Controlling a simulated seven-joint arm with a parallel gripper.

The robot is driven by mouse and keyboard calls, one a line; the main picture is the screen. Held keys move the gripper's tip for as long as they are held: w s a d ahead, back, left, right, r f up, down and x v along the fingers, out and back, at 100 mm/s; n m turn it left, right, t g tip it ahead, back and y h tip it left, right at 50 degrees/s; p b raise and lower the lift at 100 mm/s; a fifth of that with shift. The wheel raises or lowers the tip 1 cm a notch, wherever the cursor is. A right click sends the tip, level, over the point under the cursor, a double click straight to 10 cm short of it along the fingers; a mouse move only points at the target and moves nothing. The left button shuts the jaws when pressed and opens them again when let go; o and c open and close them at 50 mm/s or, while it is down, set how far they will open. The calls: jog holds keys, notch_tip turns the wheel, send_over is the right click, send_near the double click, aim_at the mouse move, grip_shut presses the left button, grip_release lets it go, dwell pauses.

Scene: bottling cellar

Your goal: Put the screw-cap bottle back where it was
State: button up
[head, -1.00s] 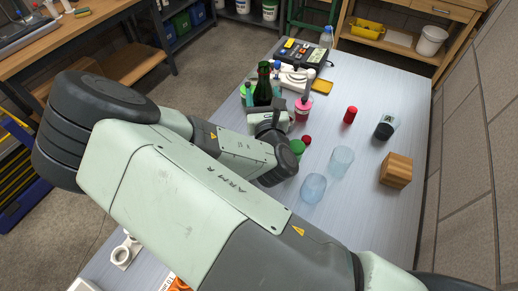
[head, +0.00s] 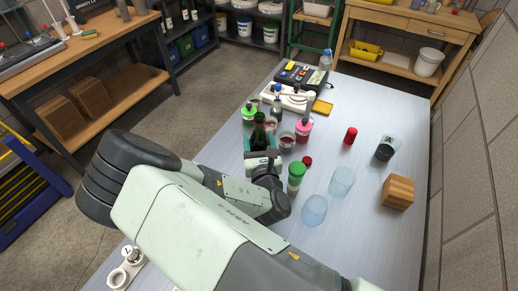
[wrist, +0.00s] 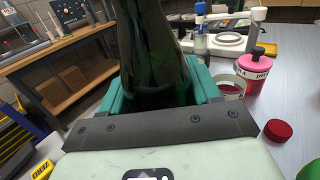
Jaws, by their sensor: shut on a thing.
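A dark green glass bottle (head: 259,134) stands upright between the teal fingers of my gripper (head: 261,150). In the wrist view the bottle (wrist: 155,45) fills the space between the fingers (wrist: 160,88), which are shut on its body. Its top is cut off in the wrist view and small in the head view, so I cannot make out the cap. My gripper hides its lower part and base, so I cannot tell whether it touches the table.
A green-lidded jar (head: 297,175) stands just right of my gripper. A pink-capped bottle (head: 303,131), a green-capped bottle (head: 249,115) and a red cap (head: 308,160) are close. Clear beakers (head: 342,181) and a wooden block (head: 397,194) stand further right.

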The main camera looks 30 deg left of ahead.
aim_at(259, 149)
jog(key=shift+f, duration=1.5)
jog(key=shift+f, duration=0.25)
jog(key=o, duration=1.4)
jog(key=v, duration=0.7)
jog(key=shift+s+d, duration=0.2)
